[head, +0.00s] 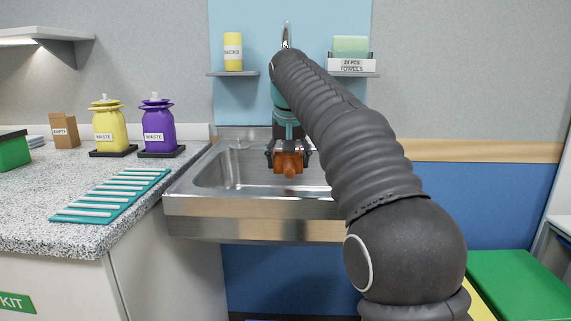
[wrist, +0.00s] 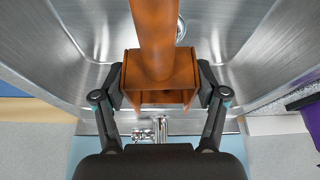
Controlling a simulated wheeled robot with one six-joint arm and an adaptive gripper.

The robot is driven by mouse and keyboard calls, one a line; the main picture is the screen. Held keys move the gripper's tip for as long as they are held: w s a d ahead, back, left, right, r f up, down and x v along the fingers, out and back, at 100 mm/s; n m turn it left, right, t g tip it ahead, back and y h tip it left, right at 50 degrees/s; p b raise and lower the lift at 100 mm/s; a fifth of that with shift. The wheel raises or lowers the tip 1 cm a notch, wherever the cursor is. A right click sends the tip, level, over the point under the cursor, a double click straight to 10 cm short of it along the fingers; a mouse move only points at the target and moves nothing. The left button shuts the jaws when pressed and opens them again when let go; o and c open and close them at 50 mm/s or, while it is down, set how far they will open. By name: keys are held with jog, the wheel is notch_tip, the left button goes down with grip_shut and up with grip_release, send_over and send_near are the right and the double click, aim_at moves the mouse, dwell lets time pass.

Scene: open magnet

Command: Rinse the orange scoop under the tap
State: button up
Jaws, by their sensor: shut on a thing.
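The orange scoop (head: 289,164) is held in my gripper (head: 289,153) over the steel sink (head: 205,180). My gripper points down and is shut on the scoop, one finger on each side. In the wrist view the scoop (wrist: 155,50) shows its box-shaped part between the fingers (wrist: 160,90) and its round handle running to the top edge. The tap (head: 287,35) shows only as a small metal piece above my arm in the head view. Metal fittings (wrist: 148,132) show below the scoop in the wrist view. I see no water on the scoop.
A teal ribbed mat (head: 112,194) lies on the speckled counter at left. Yellow (head: 109,128) and purple (head: 158,127) waste containers stand on black trays behind it. Shelves above hold a yellow canister (head: 233,50) and a towel box (head: 350,64). A green surface (head: 520,285) is at lower right.

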aim_at(278, 170)
jog(key=shift+w+a, duration=0.1)
jog(key=shift+a, duration=0.15)
jog(key=shift+d, duration=0.15)
jog(key=shift+s+d, duration=0.2)
jog(key=shift+d, duration=0.25)
jog(key=s+a+b, duration=0.1)
jog(key=s, duration=0.1)
jog(key=s+b, duration=0.1)
jog(key=s, duration=0.2)
jog(key=s+a+b, duration=0.1)
jog(key=s, duration=0.1)
jog(key=shift+s+a, duration=0.3)
jog(key=shift+a, duration=0.05)
dwell(0.6)
dwell(1.2)
